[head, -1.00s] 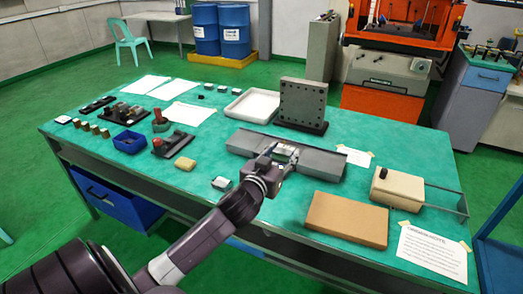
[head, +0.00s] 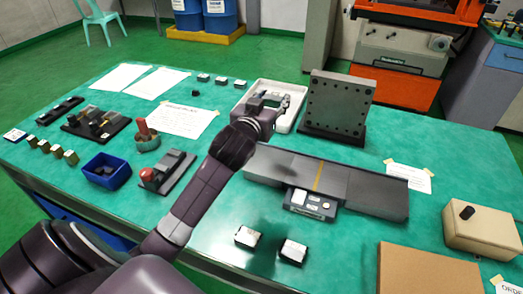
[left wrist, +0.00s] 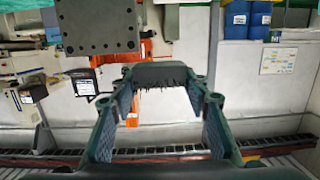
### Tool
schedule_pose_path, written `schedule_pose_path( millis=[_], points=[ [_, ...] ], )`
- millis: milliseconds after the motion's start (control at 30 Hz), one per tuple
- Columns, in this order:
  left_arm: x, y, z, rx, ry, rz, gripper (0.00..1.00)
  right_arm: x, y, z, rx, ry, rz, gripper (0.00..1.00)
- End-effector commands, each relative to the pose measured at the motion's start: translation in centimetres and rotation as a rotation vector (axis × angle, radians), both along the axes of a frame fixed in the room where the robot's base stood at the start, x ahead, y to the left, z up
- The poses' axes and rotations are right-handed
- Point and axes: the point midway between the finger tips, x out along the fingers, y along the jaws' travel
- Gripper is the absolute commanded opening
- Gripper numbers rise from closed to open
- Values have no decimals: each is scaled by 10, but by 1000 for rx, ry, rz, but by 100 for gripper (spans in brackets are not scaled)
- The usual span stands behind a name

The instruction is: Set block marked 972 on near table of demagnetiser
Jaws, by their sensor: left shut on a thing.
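My left gripper (head: 284,104) is over the white tray, behind the demagnetiser. In the left wrist view its two fingers (left wrist: 160,108) reach up, with a dark piece (left wrist: 158,73) between their far ends; no number is readable on it. The demagnetiser (head: 382,196) is a long grey bench unit with a flat table either side of a yellow stripe and a small front control panel (head: 310,204). Two dark blocks with white tops, one at left (head: 248,236) and one at right (head: 293,250), stand in front of it; their markings are too small to read. My right gripper is not in view.
The white tray (head: 297,121) lies beside an upright drilled angle plate (head: 338,103). Several small blocks stand further back. A blue bin (head: 107,171), a red-knobbed fixture (head: 166,173), a beige box (head: 483,228) and a brown board (head: 425,270) are also on the green table.

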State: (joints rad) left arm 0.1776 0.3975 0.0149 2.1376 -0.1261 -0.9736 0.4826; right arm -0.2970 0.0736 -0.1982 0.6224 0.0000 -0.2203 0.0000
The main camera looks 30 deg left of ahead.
Motion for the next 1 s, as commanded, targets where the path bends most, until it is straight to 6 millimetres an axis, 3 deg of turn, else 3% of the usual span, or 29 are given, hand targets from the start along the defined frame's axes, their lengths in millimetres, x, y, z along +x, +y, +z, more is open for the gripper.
schedule_pose_path(
  millis=[200, 500, 833, 1000],
  points=[
    [-1, 0, -49, 1, 5, 0, 0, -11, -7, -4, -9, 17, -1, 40],
    [0, -1, -123, 0, 2, -1, 0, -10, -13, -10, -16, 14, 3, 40],
    [0, -1, -157, 0, -2, -1, 0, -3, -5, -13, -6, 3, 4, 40],
    [0, -1, -184, 0, 0, -1, 0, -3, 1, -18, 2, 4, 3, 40]
  ],
)
